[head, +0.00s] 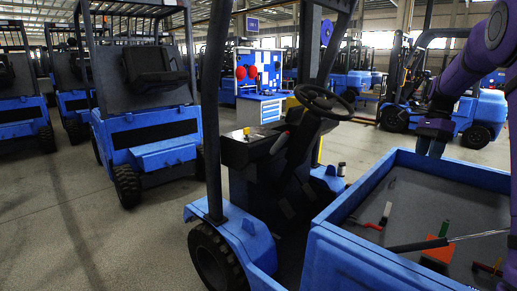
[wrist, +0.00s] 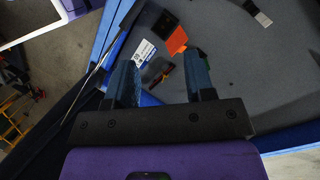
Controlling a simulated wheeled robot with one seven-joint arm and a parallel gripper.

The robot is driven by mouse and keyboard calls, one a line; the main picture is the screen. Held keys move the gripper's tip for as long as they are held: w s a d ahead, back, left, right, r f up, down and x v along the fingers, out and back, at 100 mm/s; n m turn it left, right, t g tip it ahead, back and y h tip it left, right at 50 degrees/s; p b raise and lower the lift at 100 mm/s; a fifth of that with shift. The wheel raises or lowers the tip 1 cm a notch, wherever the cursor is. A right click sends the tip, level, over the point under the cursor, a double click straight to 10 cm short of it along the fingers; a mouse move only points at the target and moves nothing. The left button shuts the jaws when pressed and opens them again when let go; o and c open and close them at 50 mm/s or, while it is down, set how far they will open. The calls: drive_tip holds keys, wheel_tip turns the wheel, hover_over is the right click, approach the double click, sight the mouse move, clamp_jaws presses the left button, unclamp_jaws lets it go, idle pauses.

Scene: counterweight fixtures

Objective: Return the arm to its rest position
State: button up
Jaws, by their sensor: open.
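My gripper (wrist: 160,70) shows in the wrist view with its two blue fingers spread apart and nothing between them. In the head view my purple arm comes in from the upper right, and the gripper (head: 432,143) hangs at the far edge of a blue-walled cargo bed (head: 490,172). In the wrist view the fingers point over the grey floor of this bed, with tools lying beyond the fingertips. The gap between the gripper and the bed is hard to judge.
The bed holds an orange piece (head: 437,256), a red-handled tool (head: 380,218), a dark bar (head: 415,245) and other small tools. A steering wheel (head: 324,102) stands left of the bed. Blue forklifts (head: 160,130) and a blue workbench (head: 260,108) stand behind. Grey floor (head: 80,220) is clear at left.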

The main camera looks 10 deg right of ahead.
drive_tip(key=s+a+r+n+t+h, duration=0.1)
drive_tip(key=s+a+r+n+t, duration=0.1)
drive_tip(key=s+a+r+n, duration=0.45)
drive_tip(key=s+a+r+n+t+h, duration=0.1)
drive_tip(key=s+a+r+n, duration=0.25)
drive_tip(key=s+a, duration=0.5)
drive_tip(key=s+a+f+n+t, duration=0.2)
drive_tip(key=s+a+n, duration=0.2)
drive_tip(key=s, duration=0.5)
drive_tip(key=s+a+f+n+t, duration=0.1)
drive_tip(key=s+a+n+t, duration=0.1)
drive_tip(key=s+a+n, duration=0.3)
drive_tip(key=s+a, duration=0.3)
drive_tip(key=shift+s+f, duration=0.35)
